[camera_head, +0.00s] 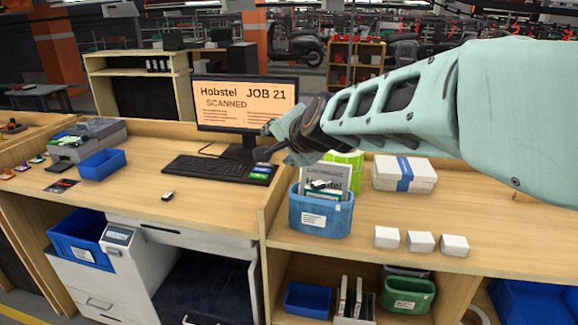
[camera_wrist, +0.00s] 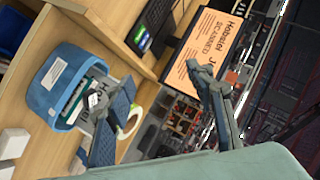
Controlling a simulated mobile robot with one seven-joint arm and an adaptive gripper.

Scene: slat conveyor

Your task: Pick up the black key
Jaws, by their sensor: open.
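No object is clearly recognisable as a black key. A small black-and-white item (camera_head: 168,196) lies on the desk in front of the keyboard. Another small black-and-white item (camera_head: 320,184) sits in the top of the blue bin (camera_head: 321,219), against upright packets; it also shows in the wrist view (camera_wrist: 94,100). Both are too small to identify. My gripper (camera_head: 274,146) is open and empty, raised above the desk in front of the monitor, up and left of the blue bin. Its fingers spread apart in the wrist view (camera_wrist: 155,112).
The monitor (camera_head: 245,103) and black keyboard (camera_head: 221,168) are close to my gripper. A wooden divider (camera_head: 269,207) separates the desk from the right counter. Three white boxes (camera_head: 420,241) and a blue-banded white box (camera_head: 404,175) stand right. The desk's front is mostly clear.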

